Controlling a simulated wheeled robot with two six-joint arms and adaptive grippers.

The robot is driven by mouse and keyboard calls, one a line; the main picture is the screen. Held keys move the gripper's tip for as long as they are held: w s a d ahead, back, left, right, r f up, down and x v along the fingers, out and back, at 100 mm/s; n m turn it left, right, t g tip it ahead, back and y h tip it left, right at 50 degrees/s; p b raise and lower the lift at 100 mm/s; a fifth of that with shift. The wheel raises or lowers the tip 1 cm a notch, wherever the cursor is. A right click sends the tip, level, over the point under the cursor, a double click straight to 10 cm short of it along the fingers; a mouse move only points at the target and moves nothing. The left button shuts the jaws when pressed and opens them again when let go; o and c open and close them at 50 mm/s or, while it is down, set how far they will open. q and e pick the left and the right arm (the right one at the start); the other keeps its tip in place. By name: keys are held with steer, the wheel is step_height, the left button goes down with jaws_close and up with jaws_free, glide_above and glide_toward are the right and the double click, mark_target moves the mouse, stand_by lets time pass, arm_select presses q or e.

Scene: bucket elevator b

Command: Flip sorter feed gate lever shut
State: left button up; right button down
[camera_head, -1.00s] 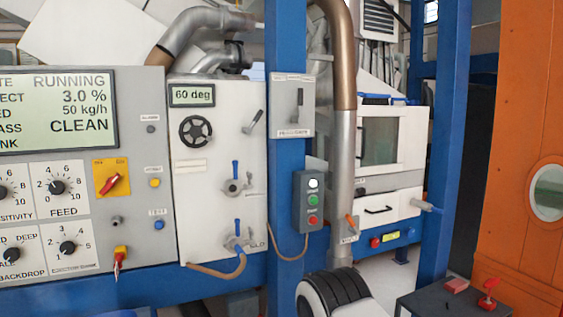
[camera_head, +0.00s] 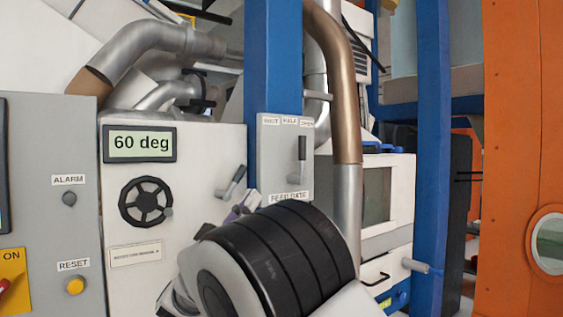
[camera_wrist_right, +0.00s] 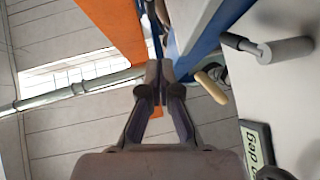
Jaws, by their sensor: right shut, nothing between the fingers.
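The feed gate lever (camera_head: 302,149) has a dark handle standing upright on a grey plate (camera_head: 270,160) fixed to the blue post. The plate has labels along its top, apparently shut, half and open from left to right, and "FEED GATE" below. The handle points up toward the right-hand label. My right gripper (camera_head: 243,203) is left of and below the lever, apart from it and partly hidden by my black wrist. In the right wrist view its fingers (camera_wrist_right: 160,82) are together and empty. My left gripper is not in view.
A second dark-handled lever (camera_head: 233,181) on the white panel is close to my right gripper. A black handwheel (camera_head: 146,202) and "60 deg" display (camera_head: 139,144) are left. A brown and grey pipe (camera_head: 347,110) runs just right of the feed gate plate.

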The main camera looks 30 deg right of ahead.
mark_target(300, 144)
steer(key=shift+m, duration=0.3)
steer(key=p+x, duration=0.2)
steer(key=x, duration=0.2)
steer(key=s+d+p+x, duration=0.1)
steer(key=p+x, duration=0.1)
steer(key=x, duration=0.3)
steer(key=f+p+x, duration=0.1)
steer(key=p+x, duration=0.1)
steer(key=x, duration=0.3)
steer(key=shift+s+d, duration=0.2)
steer(key=shift+w+f, duration=0.1)
steer(key=shift+f, duration=0.05)
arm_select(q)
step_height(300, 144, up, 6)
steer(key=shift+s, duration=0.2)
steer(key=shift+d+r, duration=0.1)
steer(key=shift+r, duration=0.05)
arm_select(e)
steer(key=shift+d+g, duration=0.1)
steer(key=shift+g, duration=0.4)
